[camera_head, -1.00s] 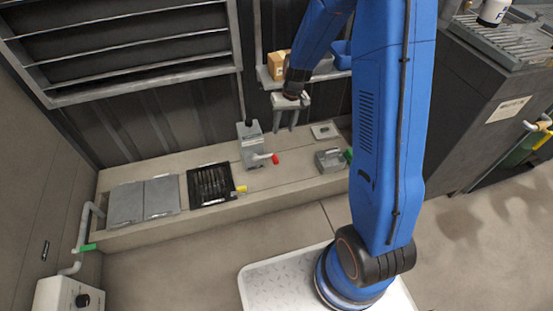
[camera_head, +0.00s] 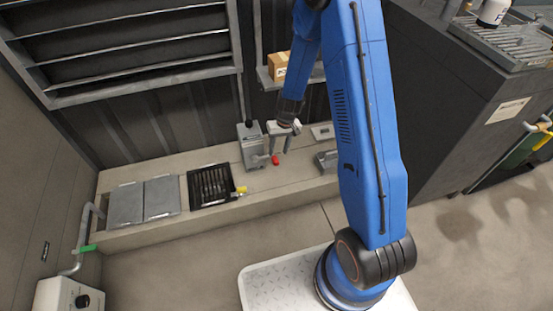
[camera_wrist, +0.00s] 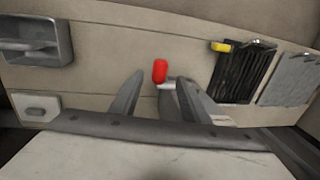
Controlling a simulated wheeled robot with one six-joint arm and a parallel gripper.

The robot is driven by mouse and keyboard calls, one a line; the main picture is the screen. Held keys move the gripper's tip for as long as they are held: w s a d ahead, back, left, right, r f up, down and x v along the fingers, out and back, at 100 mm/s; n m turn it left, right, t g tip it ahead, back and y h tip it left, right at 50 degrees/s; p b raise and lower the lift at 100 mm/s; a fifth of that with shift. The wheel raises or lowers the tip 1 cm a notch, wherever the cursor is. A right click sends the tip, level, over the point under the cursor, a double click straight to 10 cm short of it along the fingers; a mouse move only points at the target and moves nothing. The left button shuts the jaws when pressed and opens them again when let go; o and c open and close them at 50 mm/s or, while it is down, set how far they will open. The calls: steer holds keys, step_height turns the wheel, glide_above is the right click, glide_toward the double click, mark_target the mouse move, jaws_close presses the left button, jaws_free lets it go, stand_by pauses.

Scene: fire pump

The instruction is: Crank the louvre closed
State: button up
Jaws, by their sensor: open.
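The louvre (camera_head: 130,50) fills the upper left of the head view, with long dark slats in a grey frame. Below it, a grey crank box (camera_head: 251,145) stands on the ledge, with a rod rising from it. Its crank arm ends in a red knob (camera_head: 275,160). My gripper (camera_head: 281,151) is open and points down beside the box, its fingertips close to the knob. In the wrist view the red knob (camera_wrist: 160,71) shows between the two fingers (camera_wrist: 160,77). Whether a finger touches it I cannot tell.
A dark grate (camera_head: 210,185) with a yellow handle (camera_head: 241,189) and grey plates (camera_head: 143,201) lie left of the crank on the ledge (camera_head: 170,226). A grey bracket (camera_head: 326,160) is to the right. A shelf with a cardboard box (camera_head: 278,65) is above.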

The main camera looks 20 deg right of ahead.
mark_target(276, 159)
steer(key=shift+a+f, duration=0.15)
steer(key=shift+f, duration=0.9)
steer(key=shift+a+f, duration=0.2)
steer(key=shift+f, duration=0.8)
steer(key=shift+a+f, duration=0.15)
steer(key=shift+f, duration=0.9)
jaws_close()
